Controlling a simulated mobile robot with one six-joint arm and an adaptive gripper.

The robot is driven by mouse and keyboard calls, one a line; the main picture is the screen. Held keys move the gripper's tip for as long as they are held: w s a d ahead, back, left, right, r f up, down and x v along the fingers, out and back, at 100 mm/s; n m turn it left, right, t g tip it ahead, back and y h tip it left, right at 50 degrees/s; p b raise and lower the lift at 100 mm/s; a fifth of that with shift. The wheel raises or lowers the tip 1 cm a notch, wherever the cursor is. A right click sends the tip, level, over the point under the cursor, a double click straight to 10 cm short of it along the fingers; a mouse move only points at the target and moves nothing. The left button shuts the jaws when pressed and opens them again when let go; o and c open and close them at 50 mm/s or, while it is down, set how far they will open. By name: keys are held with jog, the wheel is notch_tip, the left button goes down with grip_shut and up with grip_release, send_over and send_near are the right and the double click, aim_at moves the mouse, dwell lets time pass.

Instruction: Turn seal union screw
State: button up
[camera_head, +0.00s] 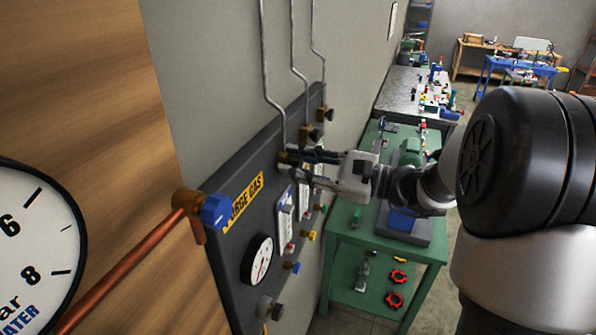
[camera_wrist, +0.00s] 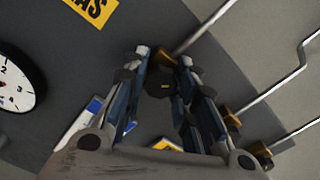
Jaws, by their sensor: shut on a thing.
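The seal union screw looks like a dark knob (camera_wrist: 159,84) with a small yellow mark, between my gripper's fingers in the wrist view. A grey pipe runs up from beside it. My gripper (camera_wrist: 162,68) is shut on this screw, with a finger on each side. In the head view my gripper (camera_head: 290,160) reaches from the right to the dark panel (camera_head: 232,262), at the brass fitting (camera_head: 282,157) under the leftmost pipe. The fingers hide much of the screw there.
Similar brass fittings with dark knobs (camera_head: 308,134) sit farther along the panel under other pipes. A yellow PURGE GAS label (camera_head: 244,203), a gauge (camera_head: 258,260) and a blue-handled valve (camera_head: 214,210) are nearby. A green cart (camera_head: 382,240) stands below my arm.

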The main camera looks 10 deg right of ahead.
jog(key=o, duration=1.1)
jog(key=v, duration=1.2)
